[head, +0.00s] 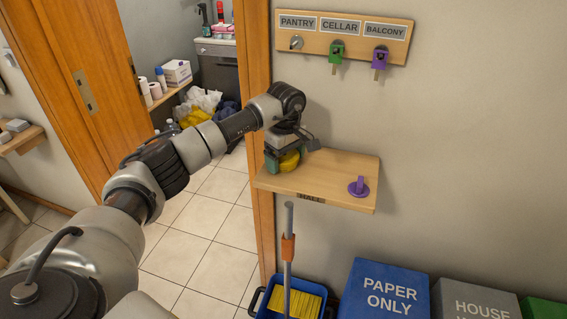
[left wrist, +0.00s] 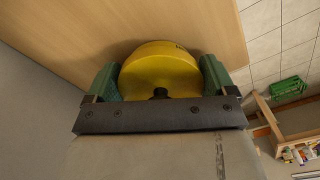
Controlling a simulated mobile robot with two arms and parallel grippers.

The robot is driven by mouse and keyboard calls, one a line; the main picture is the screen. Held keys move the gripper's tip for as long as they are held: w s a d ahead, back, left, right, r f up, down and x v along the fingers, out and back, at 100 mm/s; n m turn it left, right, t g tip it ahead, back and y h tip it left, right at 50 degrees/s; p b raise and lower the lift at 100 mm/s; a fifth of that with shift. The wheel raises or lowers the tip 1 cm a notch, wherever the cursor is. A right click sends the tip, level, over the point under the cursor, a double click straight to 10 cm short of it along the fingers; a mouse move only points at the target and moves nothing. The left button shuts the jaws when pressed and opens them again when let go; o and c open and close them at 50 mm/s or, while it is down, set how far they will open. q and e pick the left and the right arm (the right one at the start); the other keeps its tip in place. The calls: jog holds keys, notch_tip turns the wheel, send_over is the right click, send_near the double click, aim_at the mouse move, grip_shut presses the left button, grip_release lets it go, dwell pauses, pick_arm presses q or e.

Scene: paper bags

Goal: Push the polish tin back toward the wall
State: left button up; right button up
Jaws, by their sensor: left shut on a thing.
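The polish tin is a yellow round tin (head: 289,162) at the left end of the wooden wall shelf (head: 330,170). In the left wrist view the tin (left wrist: 160,72) sits between the two green finger pads, with the shelf's wood (left wrist: 60,30) behind it. My left gripper (head: 284,160) reaches in from the left and is shut on the tin. The gripper body hides part of the tin in the head view. I cannot tell whether the tin touches the shelf. My right gripper is not in view.
A purple object (head: 358,186) lies on the shelf's right part; the shelf between is clear. A rack (head: 310,50) with a green and a purple key hangs above. Below stand a blue bucket (head: 262,302), a mop handle (head: 288,250) and a blue paper bin (head: 385,290).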

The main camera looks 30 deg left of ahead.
pick_arm(q)
jog(key=shift+w+a+b, duration=0.2)
jog(key=shift+w+b, duration=0.25)
jog(key=shift+w, duration=0.4)
jog(key=shift+w+a+b, duration=0.15)
jog(key=shift+w+b, duration=0.35)
jog(key=shift+w, duration=0.35)
jog(key=shift+w+a+b, duration=0.2)
jog(key=shift+w+b, duration=0.25)
jog(key=shift+w, duration=0.4)
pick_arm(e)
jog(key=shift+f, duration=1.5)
